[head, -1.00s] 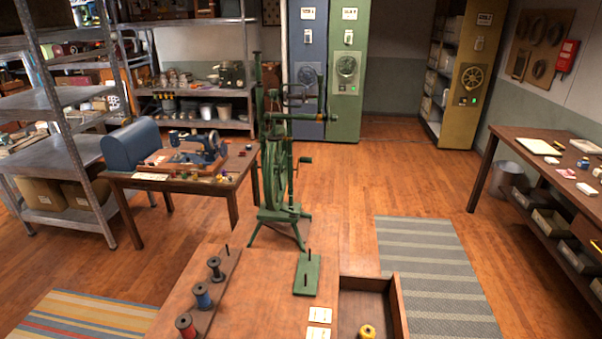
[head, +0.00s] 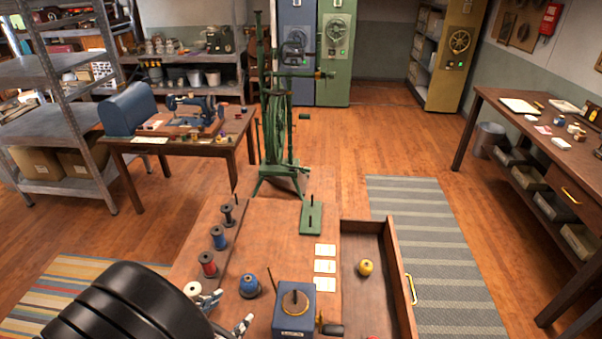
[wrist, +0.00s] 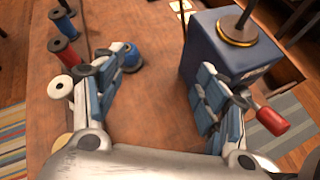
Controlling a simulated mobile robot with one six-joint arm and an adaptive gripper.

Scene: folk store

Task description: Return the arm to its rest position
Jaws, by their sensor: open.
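My gripper (wrist: 165,100) is open in the wrist view, with its two blue-padded fingers apart and nothing between them. In the head view its fingers (head: 226,314) show at the bottom, partly hidden by my black arm link. The gripper is over the wooden table (head: 265,235). A blue box with a brass disc on top and a side crank (head: 294,308) stands just right of the fingers; it also shows in the wrist view (wrist: 215,55). I cannot tell whether the right finger touches the box.
A row of spools (head: 208,263) stands along the table's left side. A green winding frame (head: 279,140) rises behind. Striped rugs (head: 435,245) cover the floor at both sides.

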